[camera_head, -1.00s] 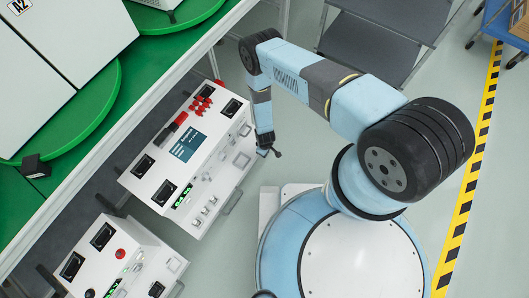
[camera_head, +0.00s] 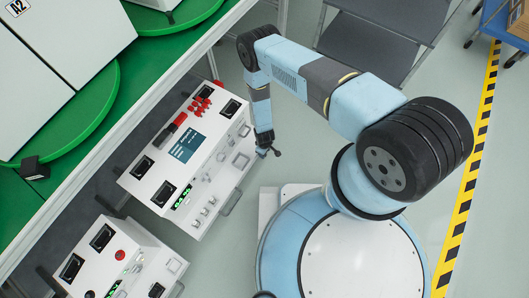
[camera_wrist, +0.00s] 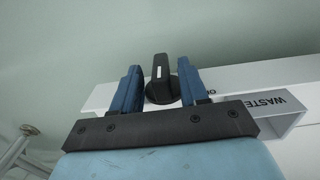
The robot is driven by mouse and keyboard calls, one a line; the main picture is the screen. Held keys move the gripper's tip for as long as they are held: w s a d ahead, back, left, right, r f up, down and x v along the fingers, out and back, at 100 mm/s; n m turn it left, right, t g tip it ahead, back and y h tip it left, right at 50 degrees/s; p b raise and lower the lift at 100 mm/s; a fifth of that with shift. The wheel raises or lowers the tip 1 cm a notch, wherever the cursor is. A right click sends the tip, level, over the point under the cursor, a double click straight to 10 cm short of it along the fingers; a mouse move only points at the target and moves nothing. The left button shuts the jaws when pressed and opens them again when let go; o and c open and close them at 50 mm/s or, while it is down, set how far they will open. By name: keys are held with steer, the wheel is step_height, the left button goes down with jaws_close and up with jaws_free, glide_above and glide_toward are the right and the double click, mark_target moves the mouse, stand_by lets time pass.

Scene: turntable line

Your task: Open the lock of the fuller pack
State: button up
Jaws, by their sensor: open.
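Two white packs stand on the left in the head view: one nearer the middle (camera_head: 215,160) and one at the bottom left (camera_head: 140,262). Each has a small green display, the middle pack's (camera_head: 182,198) and the bottom one's (camera_head: 112,288); I cannot read either reliably. My gripper (camera_head: 267,150) hangs beside the right side of the middle pack. In the wrist view my gripper (camera_wrist: 158,88) is open, its two blue fingers on either side of a black knob (camera_wrist: 160,82) with a small white mark. Small gaps show between fingers and knob. Whether it is the lock is unclear.
A white holder marked WASTE (camera_wrist: 290,122) is close to the right finger in the wrist view. A green table (camera_head: 90,120) with white blocks runs along the left. A grey cart (camera_head: 375,45) stands at the top.

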step_height(320, 180, up, 12)
steer(key=shift+r, duration=0.2)
stand_by(0.4)
stand_by(0.4)
